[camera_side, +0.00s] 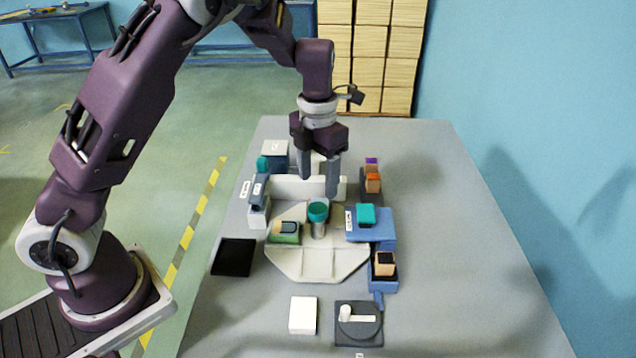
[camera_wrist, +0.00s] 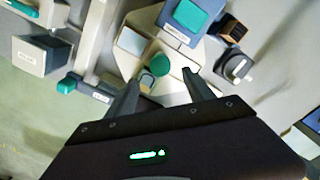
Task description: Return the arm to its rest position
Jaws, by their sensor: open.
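My gripper (camera_side: 320,178) hangs fingers-down above the back part of the pale work fixture (camera_side: 330,262). Its two fingers are apart with nothing between them. In the wrist view my gripper (camera_wrist: 160,90) shows at the lower middle, with its fingertips spread. A teal-topped metal cylinder (camera_side: 318,222) stands upright in the middle of the fixture, below and in front of the fingers. Its teal top (camera_wrist: 160,65) shows just beyond the fingertips in the wrist view. The rest position is not marked in either view.
A blue block with a teal top (camera_side: 366,215) stands right of the cylinder. A green block (camera_side: 285,232) is at left. A black pad (camera_side: 234,257), a white block (camera_side: 303,315) and a dark plate with a white lever (camera_side: 358,322) lie nearer. The table's right side is bare.

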